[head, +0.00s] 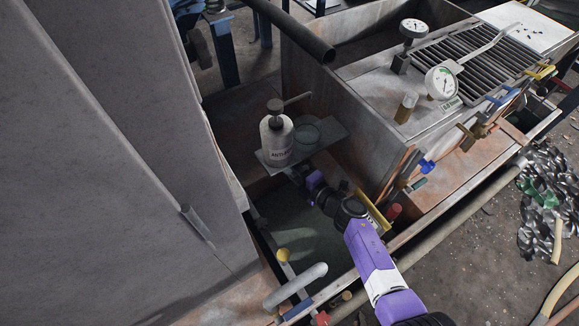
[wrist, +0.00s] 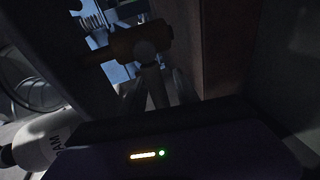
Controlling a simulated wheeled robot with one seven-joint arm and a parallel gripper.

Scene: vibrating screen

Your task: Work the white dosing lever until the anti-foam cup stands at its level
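A white bottle (head: 277,144) with dark lettering, partly readable as anti-foam, stands upright on a small grey shelf (head: 330,134). A dark pump head (head: 275,106) with a spout tops it. A clear glass cup (head: 306,132) stands right of the bottle, under the spout; I cannot make out its level. In the wrist view the bottle (wrist: 40,140) and cup rim (wrist: 32,88) lie at the left. My purple gripper (head: 305,176) is below the shelf's front edge, apart from bottle and cup. Its fingertips are too small and dark to tell open from shut. I cannot clearly identify a white dosing lever.
A pale round-ended bar (head: 296,285) rises at the lower front. Another pale lever (head: 490,46) crosses the slatted screen beside two gauges. A grey cabinet (head: 110,170) blocks the left. A dark green tank (head: 310,240) lies under my arm; a pipe (head: 295,32) hangs above.

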